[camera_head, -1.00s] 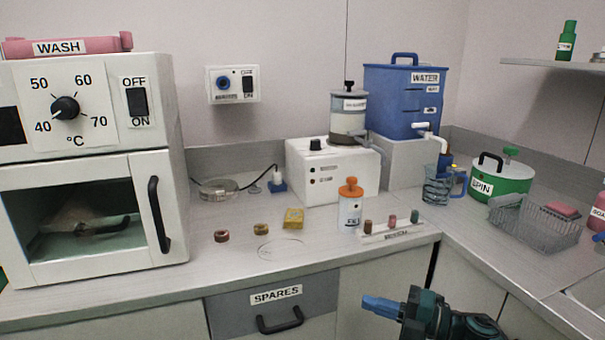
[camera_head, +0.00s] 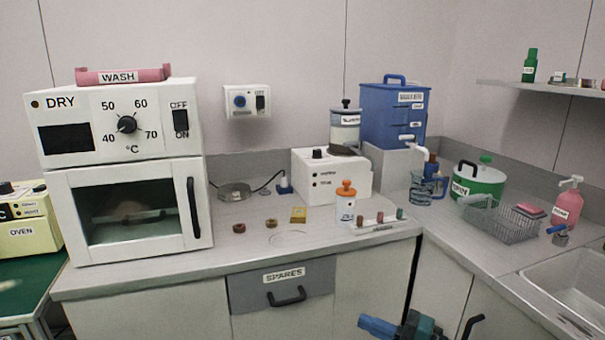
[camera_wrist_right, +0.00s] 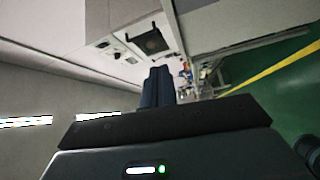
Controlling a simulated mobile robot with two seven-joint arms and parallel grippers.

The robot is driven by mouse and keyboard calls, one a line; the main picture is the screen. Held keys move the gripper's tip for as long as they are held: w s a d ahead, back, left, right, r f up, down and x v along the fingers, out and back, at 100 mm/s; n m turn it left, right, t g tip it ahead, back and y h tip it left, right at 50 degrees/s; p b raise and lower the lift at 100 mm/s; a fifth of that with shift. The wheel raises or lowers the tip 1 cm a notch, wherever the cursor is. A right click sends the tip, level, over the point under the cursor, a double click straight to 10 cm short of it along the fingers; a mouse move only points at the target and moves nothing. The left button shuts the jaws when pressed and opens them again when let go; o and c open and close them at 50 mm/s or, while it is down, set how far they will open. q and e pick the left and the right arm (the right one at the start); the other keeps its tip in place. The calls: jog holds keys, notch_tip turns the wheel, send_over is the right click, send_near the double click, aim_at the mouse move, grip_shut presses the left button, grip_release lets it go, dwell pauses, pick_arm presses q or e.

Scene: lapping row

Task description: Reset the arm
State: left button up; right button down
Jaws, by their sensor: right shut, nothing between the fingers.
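My right gripper (camera_head: 376,326) shows at the bottom of the head view, right of centre. It is low in front of the cupboard fronts, apart from the counter, and nothing is held in it. In the right wrist view its dark fingers (camera_wrist_right: 158,86) are together, with no gap between them. The rest of the right arm is mostly below the picture edge. My left gripper does not show in the head view.
The counter (camera_head: 200,262) carries a dry oven (camera_head: 140,222), an orange-capped bottle (camera_head: 345,207), a blue water tank (camera_head: 393,120), a green spin pot (camera_head: 478,181) and a wire basket (camera_head: 505,226). A sink (camera_head: 570,285) lies at right. The spares drawer (camera_head: 282,292) is shut.

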pick_arm(q)
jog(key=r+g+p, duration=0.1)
jog(key=p, duration=0.3)
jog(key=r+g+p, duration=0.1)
jog(key=p, duration=0.4)
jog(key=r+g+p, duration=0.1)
jog(key=p, duration=0.4)
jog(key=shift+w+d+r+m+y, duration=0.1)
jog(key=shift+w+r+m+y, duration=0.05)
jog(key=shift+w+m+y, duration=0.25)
pick_arm(e)
jog(key=s+m+t+h, duration=0.1)
jog(key=s+m+h, duration=1.1)
jog(key=s+m, duration=1.1)
jog(key=shift+s+d+f+m+h, duration=0.15)
jog(key=shift+d+f+m+h, duration=0.25)
jog(key=shift+m, duration=0.7)
jog(key=shift+a, duration=0.1)
